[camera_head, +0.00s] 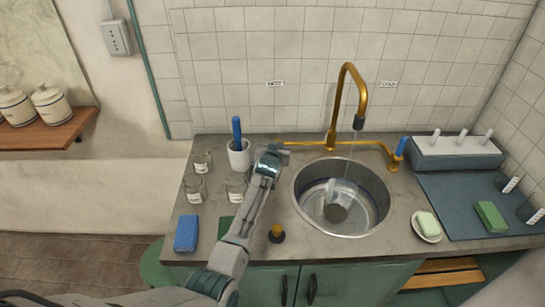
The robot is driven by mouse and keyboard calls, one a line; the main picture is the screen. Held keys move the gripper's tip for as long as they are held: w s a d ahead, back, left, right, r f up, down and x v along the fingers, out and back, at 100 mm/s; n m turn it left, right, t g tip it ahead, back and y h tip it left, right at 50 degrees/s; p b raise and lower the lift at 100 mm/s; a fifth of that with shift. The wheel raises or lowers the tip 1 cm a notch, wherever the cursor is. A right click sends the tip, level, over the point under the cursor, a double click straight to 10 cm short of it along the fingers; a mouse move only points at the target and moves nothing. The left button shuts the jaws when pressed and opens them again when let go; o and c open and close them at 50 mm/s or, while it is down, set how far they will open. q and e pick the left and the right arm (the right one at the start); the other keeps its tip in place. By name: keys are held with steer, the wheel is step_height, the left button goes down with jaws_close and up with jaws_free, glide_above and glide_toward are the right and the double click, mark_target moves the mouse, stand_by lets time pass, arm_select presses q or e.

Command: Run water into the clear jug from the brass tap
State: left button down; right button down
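The brass tap (336,105) rises behind the round steel sink (299,200) and arches over it. A thin pale stream (349,160) runs down from its dark nozzle (359,123). The clear jug (345,193) is in the sink under the nozzle; its outline and water level are hard to make out. My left gripper (276,149) is at the left end of the brass pipe (305,143), close to or touching the handle there, which it mostly hides. Its fingers are too small and covered to read. A blue handle (402,146) is at the pipe's right end. My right gripper is out of view.
A white cup with a blue-handled brush (239,155) and several glass jars (195,188) stand left of the sink. A blue sponge (186,233) and a dark plug-like piece (277,234) are near the front edge. A soap dish (427,227) and grey mat (460,205) lie right.

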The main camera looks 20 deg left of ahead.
arm_select(q)
steer(key=shift+r+g+p, duration=0.1)
steer(key=shift+g+p, duration=0.3)
steer(key=shift+p, duration=0.05)
steer(key=shift+w+f, duration=0.1)
steer(key=shift+f, duration=0.2)
steer(key=c, duration=1.5)
jaws_free()
steer(key=shift+o, duration=1.3)
steer(key=shift+w+a, duration=0.1)
steer(key=shift+w, duration=0.15)
